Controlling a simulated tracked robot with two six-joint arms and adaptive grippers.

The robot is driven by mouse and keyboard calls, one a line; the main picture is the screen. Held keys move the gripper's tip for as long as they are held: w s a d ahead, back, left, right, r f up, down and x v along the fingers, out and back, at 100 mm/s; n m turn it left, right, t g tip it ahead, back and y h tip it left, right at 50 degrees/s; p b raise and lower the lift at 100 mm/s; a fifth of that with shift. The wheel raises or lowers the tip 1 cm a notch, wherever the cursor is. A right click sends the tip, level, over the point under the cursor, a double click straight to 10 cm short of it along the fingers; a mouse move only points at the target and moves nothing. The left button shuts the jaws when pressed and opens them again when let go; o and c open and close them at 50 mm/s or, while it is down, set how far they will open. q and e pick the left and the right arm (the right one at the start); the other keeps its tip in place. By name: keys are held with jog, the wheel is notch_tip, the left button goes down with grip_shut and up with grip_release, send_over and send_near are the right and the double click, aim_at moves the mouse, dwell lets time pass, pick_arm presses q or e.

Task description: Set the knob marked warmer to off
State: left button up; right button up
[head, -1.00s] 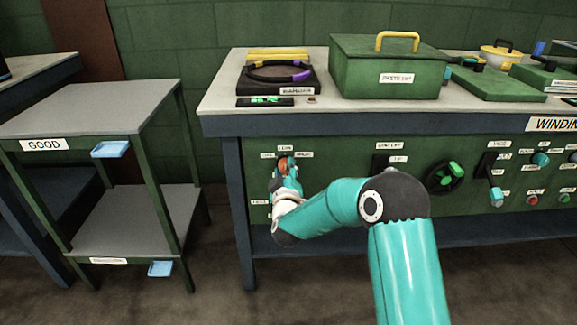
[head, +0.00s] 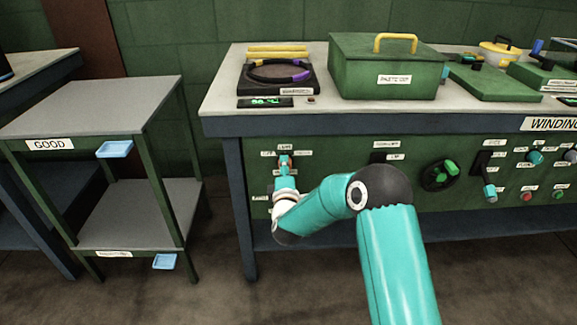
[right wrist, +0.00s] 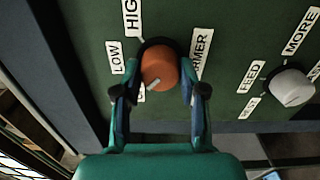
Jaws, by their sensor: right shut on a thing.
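The warmer knob (right wrist: 158,68) is orange and round, on the green front panel of the bench. In the right wrist view its white mark points down and left, toward a label starting with O (right wrist: 140,92) that is partly hidden by a finger. The labels LOW, HIGH and a partly covered WARMER surround it. My right gripper (right wrist: 160,92) is shut on the knob, one teal finger on each side; it also shows in the head view (head: 285,164), where it mostly hides the knob. My left gripper is not in view.
A grey-white knob (right wrist: 292,87) marked FEED and MORE is near. Above the panel, the bench top (head: 222,104) carries a black plate with a ring (head: 278,74), a green digital display (head: 265,101) and a green lidded box (head: 385,67). A two-level shelf (head: 90,105) stands left.

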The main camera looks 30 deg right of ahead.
jog(key=shift+a+f+n, duration=0.25)
jog(key=shift+f+n, duration=0.1)
jog(key=shift+n, duration=0.25)
jog(key=o, duration=1.1)
jog(key=shift+o, duration=0.2)
jog(key=shift+d+r, duration=0.1)
jog(key=v, duration=1.2)
